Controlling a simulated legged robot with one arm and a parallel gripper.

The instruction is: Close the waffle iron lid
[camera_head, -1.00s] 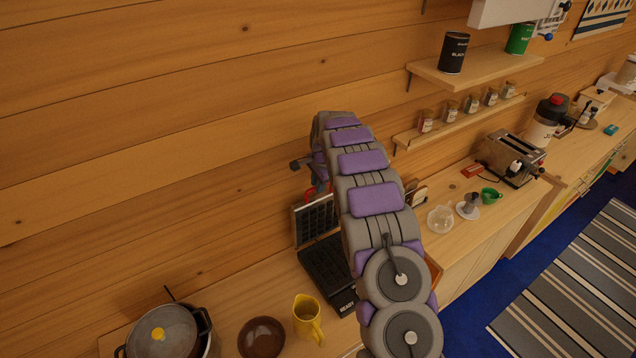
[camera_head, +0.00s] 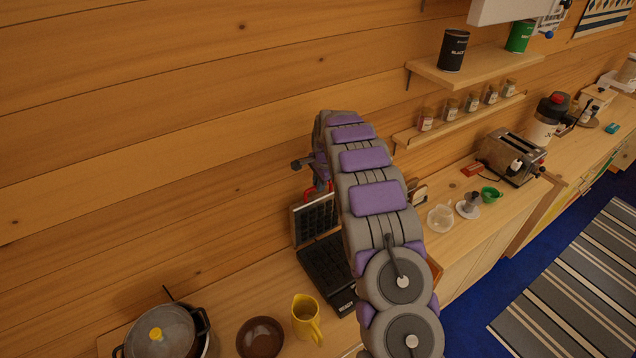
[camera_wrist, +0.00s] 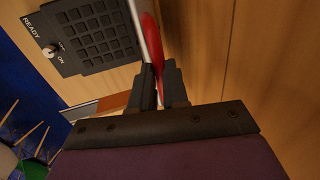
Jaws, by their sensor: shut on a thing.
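The waffle iron stands open on the counter against the log wall. Its dark lower plate (camera_head: 325,262) lies flat, and its lid (camera_head: 316,218) stands upright with the grid facing out. In the wrist view the lower plate (camera_wrist: 95,35) shows its grid, a knob and the words READY and ON. The red lid handle (camera_wrist: 152,45) runs down between the fingers of my gripper (camera_wrist: 158,85), which is shut on it. In the head view my arm hides most of my gripper and the right part of the iron.
A yellow jug (camera_head: 306,318), a brown bowl (camera_head: 260,338) and a lidded pot (camera_head: 162,335) stand left of the iron. A glass pot (camera_head: 441,217) and a toaster (camera_head: 511,157) stand to the right. A spice shelf (camera_head: 460,118) is on the wall above.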

